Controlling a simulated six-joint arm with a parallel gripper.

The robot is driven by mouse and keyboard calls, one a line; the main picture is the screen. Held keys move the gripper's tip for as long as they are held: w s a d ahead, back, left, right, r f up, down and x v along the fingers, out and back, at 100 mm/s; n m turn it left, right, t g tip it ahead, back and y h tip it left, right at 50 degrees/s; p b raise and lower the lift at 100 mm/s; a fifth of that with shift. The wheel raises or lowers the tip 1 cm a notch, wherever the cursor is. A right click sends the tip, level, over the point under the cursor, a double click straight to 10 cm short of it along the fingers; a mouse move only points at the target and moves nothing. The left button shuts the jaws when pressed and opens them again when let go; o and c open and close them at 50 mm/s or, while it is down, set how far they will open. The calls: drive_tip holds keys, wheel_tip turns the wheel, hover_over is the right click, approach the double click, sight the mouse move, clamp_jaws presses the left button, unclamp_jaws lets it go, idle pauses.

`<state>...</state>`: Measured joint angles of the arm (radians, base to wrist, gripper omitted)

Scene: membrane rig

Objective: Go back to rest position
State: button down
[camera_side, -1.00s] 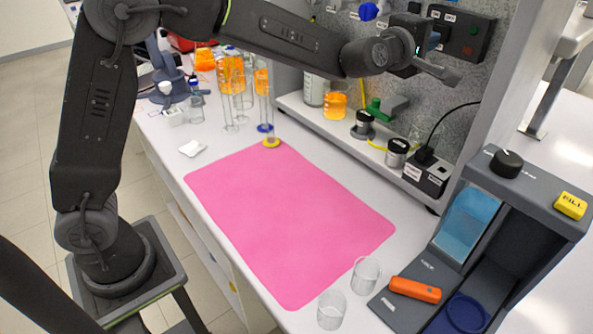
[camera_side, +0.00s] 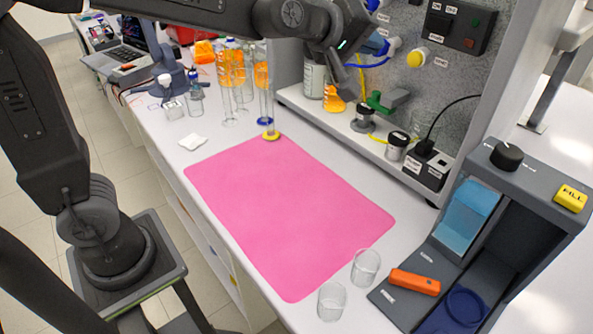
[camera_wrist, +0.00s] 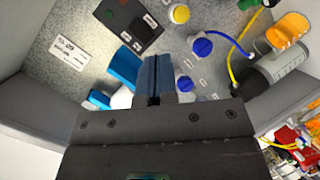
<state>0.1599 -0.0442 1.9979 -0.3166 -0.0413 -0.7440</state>
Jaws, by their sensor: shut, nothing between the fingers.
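My gripper (camera_side: 352,92) hangs in front of the grey speckled rig panel at the upper middle of the side view, above the bench. In the wrist view my gripper (camera_wrist: 153,85) shows its two fingers together with nothing between them, pointing at the panel. The panel (camera_wrist: 90,25) carries blue knobs (camera_wrist: 202,46), a yellow knob (camera_wrist: 180,14) and a dark switch box (camera_wrist: 130,22). The pink mat (camera_side: 290,220) lies bare on the bench, well below my arm.
Tall glass cylinders with orange liquid (camera_side: 262,78) stand behind the mat. Two empty beakers (camera_side: 365,267) stand at its front right. A dark grey dispenser (camera_side: 530,175) with an orange object (camera_side: 415,282) is at right. A laptop (camera_side: 122,55) sits far left.

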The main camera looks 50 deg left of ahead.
drive_tip(key=s+a+f+m+g, duration=0.2)
drive_tip(key=s+f+m, duration=0.1)
drive_tip(key=s, duration=0.6)
drive_tip(key=s+a+f+m+g+y, duration=0.1)
drive_tip(key=s+a+f+m+g, duration=0.2)
drive_tip(key=s, duration=0.6)
drive_tip(key=s+a+f+m+g+y, duration=0.1)
drive_tip(key=s+a+f+m+g, duration=0.1)
drive_tip(key=s, duration=0.7)
wheel_tip(320, 180, down, 3)
drive_tip(key=shift+s+a+f+m+g, duration=0.15)
drive_tip(key=shift+m+g, duration=0.45)
drive_tip(key=shift+m, duration=0.6)
